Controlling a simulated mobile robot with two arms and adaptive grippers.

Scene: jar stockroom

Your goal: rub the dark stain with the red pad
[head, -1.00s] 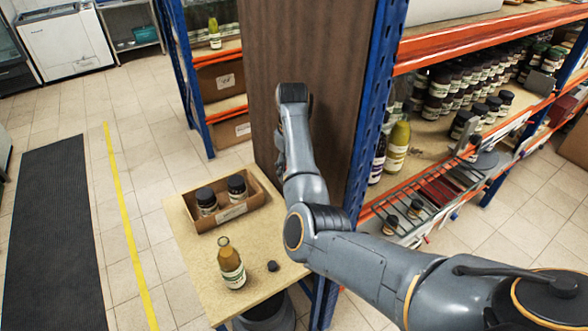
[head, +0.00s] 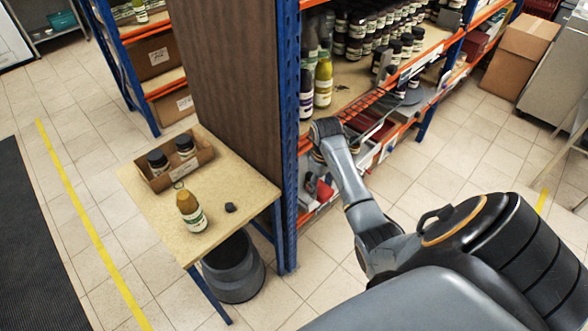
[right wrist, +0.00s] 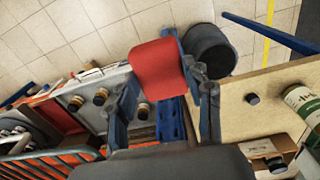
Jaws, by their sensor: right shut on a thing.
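The red pad (right wrist: 158,68) is between the fingers of my right gripper (right wrist: 165,98) in the right wrist view. The gripper is shut on it. In the head view the pad (head: 324,191) shows as a small red patch beside my right gripper (head: 314,184), low in front of the blue-and-orange rack. A dark patch (head: 342,87) shows on the rack's shelf board, near the bottles; it is too small to tell whether it is the stain. My left gripper is in neither current view.
A small table (head: 240,183) stands left of the rack, with an open box (head: 183,172) of dark-lidded jars, an orange bottle (head: 190,210) and a black cap (head: 230,207). A dark round stool (head: 233,270) is below. Bottles (head: 323,82) stand on the shelf. Floor in front is clear.

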